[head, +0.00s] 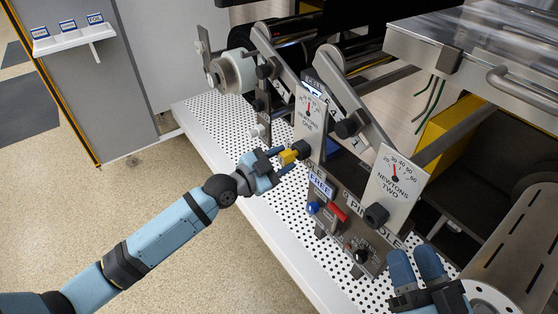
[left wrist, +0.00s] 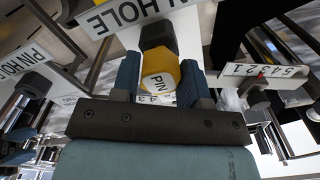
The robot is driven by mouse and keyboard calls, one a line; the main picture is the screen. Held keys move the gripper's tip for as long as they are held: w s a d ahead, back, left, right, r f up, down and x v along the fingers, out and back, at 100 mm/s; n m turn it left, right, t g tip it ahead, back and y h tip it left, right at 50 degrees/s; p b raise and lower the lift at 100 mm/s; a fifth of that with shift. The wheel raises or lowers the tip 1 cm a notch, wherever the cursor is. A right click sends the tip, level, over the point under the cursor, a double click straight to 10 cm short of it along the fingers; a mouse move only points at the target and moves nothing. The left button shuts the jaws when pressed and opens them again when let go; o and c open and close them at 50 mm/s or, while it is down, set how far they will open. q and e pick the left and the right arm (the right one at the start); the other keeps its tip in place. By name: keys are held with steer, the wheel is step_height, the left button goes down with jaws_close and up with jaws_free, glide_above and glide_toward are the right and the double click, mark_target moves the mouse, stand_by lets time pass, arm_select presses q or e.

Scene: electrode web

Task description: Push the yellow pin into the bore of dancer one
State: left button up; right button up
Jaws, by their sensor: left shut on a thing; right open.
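The yellow pin (head: 287,158) is held between the blue fingers of my left gripper (head: 280,158). In the left wrist view its end, labelled PIN (left wrist: 159,82), faces the camera between the fingers. A black round boss (head: 300,149) sits directly in front of the pin, below the gauge plate marked Newtons One (head: 309,110). In the wrist view the dark boss (left wrist: 157,36) is right beyond the pin, under a PIN HOLE plate (left wrist: 130,12). The pin's far end is hidden, so its depth in the bore cannot be told. My right gripper (head: 418,268) is open and empty at the lower right.
A second gauge plate, Newtons Two (head: 394,178), with a black boss (head: 376,215) stands to the right. A metal roller (head: 518,250) is near my right gripper. The perforated white deck (head: 215,120) has free room.

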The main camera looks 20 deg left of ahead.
arm_select(q)
steer(key=shift+w+d, duration=0.4)
steer(key=shift+w, duration=0.1)
steer(key=o, duration=1.1)
steer(key=p+v, duration=0.2)
steer(key=v, duration=1.1)
steer(key=shift+s+a+p, duration=0.25)
steer(key=shift+s+p, duration=0.05)
steer(key=shift+p, duration=0.05)
arm_select(e)
step_height(320, 180, down, 6)
steer(key=d+g+h, duration=0.2)
steer(key=shift+w+g, duration=0.25)
steer(key=shift+g, duration=0.05)
steer(key=shift+a, duration=0.1)
